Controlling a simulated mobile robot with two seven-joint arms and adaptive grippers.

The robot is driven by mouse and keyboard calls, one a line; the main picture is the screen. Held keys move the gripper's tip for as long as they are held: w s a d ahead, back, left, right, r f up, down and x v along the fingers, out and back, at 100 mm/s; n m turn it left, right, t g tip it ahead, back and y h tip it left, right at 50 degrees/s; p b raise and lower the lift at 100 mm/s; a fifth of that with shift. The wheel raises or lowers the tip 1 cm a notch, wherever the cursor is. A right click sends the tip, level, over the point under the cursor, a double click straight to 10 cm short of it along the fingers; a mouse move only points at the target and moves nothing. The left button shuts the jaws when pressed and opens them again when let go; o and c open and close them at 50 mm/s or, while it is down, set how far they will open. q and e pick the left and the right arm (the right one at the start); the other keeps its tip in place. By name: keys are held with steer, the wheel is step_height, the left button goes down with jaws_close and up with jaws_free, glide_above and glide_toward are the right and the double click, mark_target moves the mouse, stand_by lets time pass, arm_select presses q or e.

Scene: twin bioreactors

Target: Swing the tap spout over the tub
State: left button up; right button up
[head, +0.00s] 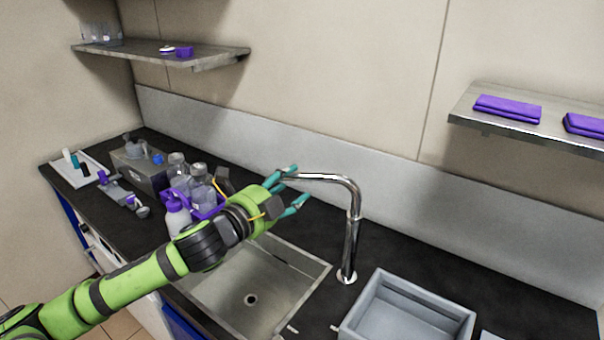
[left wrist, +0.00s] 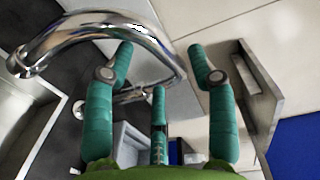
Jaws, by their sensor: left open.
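The chrome tap (head: 352,225) stands on the counter behind the sink and the tub, its spout (head: 318,177) pointing left over the back of the sink. The spout looms large in the left wrist view (left wrist: 85,30), curving past the fingertips. The grey rectangular tub (head: 362,325) stands to the right of the tap's base. My left gripper (head: 299,184) is open, its teal fingers beside the spout's free end. In the left wrist view the fingers (left wrist: 160,65) are spread; I cannot tell whether one touches the spout. My right gripper is not in view.
The steel sink (head: 225,297) lies below my left arm. Bottles in a purple rack (head: 208,208) and a grey box (head: 135,172) stand left of it. A wall shelf (head: 490,124) with purple cloths hangs at right. The counter behind the tub is clear.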

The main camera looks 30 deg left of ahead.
mark_target(302, 179)
arm_select(q)
steer(key=w, duration=0.2)
steer(key=shift+w+d+p, duration=0.25)
steer(key=shift+w+p, duration=0.15)
steer(key=shift+w+f, duration=0.25)
steer(key=shift+w, duration=0.65)
steer(key=shift+d, duration=0.1)
jaws_close()
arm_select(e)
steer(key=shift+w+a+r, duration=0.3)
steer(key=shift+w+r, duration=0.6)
